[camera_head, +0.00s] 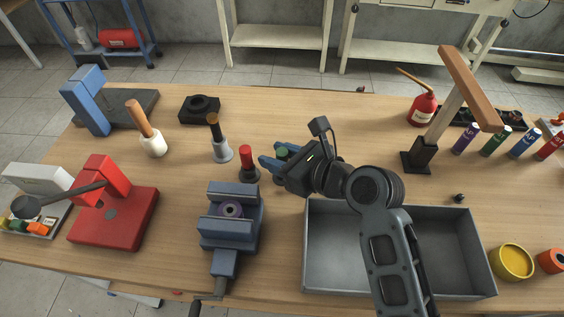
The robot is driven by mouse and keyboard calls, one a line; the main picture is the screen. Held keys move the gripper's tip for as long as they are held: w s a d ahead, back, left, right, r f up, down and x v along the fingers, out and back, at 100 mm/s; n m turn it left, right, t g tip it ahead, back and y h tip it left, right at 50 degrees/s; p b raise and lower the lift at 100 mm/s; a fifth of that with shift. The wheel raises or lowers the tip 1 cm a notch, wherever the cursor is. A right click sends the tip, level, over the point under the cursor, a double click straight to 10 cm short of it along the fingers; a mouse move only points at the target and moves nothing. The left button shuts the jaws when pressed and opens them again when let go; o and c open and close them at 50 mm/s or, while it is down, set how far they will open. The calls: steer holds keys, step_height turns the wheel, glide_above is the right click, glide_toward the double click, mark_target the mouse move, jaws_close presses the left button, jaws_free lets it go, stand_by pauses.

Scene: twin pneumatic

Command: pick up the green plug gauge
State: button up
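The green plug gauge (282,153) is mostly hidden by my gripper; its green top shows between the blue fingers. A dark part low behind the fingers may be its base. My gripper (277,155) reaches in from the right with its fingers on either side of the green top. I cannot tell whether the fingers touch it or how far they are closed. A similar gauge with a red top (247,162) stands upright just left of the fingers.
A blue vise (231,225) stands in front, left of my arm. A grey metal tray (330,283) lies under my forearm. A grey stand with a dark handle (220,150) is behind the red gauge. A wooden-armed stand (416,161) rises at the right.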

steer(key=shift+w+a+f, duration=0.1)
steer(key=shift+w+a, duration=0.1)
steer(key=shift+a, duration=0.1)
steer(key=shift+c, duration=0.2)
jaws_close()
steer(key=shift+r, duration=0.5)
steer(key=s+d+r+p, duration=0.1)
steer(key=s+d+r, duration=0.6)
steer(key=s+r, duration=0.2)
steer(key=shift+d+r, duration=0.15)
steer(key=shift+r, duration=0.35)
